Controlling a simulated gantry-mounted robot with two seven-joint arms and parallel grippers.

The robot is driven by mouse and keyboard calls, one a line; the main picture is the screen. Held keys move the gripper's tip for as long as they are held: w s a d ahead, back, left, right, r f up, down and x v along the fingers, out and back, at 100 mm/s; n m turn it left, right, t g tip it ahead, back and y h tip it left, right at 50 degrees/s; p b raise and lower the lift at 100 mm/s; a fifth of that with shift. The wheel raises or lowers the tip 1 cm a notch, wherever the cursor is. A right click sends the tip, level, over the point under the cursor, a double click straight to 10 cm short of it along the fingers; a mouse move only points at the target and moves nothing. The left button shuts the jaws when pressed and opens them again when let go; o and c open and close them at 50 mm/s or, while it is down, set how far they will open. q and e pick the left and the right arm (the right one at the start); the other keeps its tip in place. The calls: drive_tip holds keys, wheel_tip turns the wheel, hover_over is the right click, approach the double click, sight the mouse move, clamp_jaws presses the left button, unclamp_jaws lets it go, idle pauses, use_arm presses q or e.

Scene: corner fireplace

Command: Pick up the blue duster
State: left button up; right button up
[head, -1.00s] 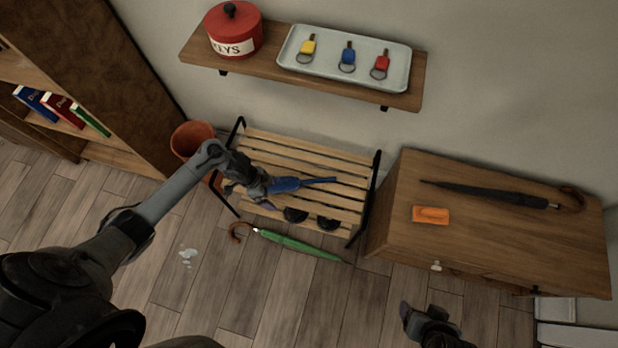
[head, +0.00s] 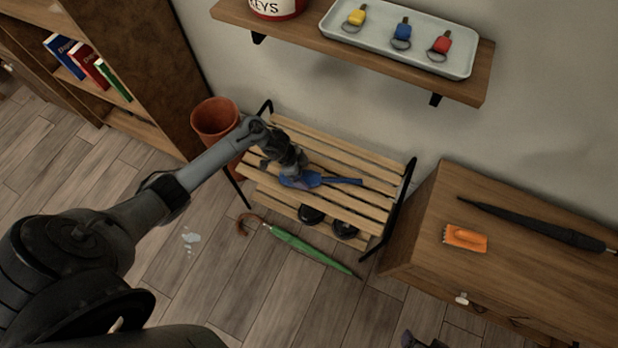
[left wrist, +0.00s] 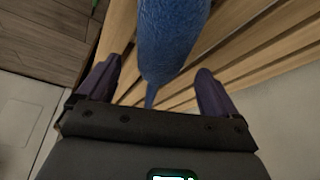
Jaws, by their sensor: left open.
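The blue duster (head: 312,180) lies on the slatted wooden bench (head: 352,172), its thin end pointing right. My left gripper (head: 287,177) is low over the bench at the duster's thick end and partly covers it. In the left wrist view, the open fingers (left wrist: 157,82) stand on either side of the duster (left wrist: 172,35), with gaps to both. The thick blue part extends out ahead, and a thin end points back toward the palm. Contact with the duster is not seen. My right gripper (head: 424,341) barely shows at the bottom edge; its jaws are unclear.
A terracotta pot (head: 215,118) stands left of the bench. Dark shoes (head: 312,214) are on its lower level, and a green umbrella (head: 298,246) lies on the floor in front. A wooden cabinet (head: 425,250) stands right. A wall shelf (head: 300,33) overhangs behind.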

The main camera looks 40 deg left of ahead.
sight(306, 175)
use_arm(q)
drive_tip(key=shift+b+x, duration=2)
drive_tip(key=shift+x, duration=0.7)
drive_tip(key=shift+r, duration=0.1)
drive_tip(key=c, duration=1.1)
drive_tip(key=shift+r, duration=0.1)
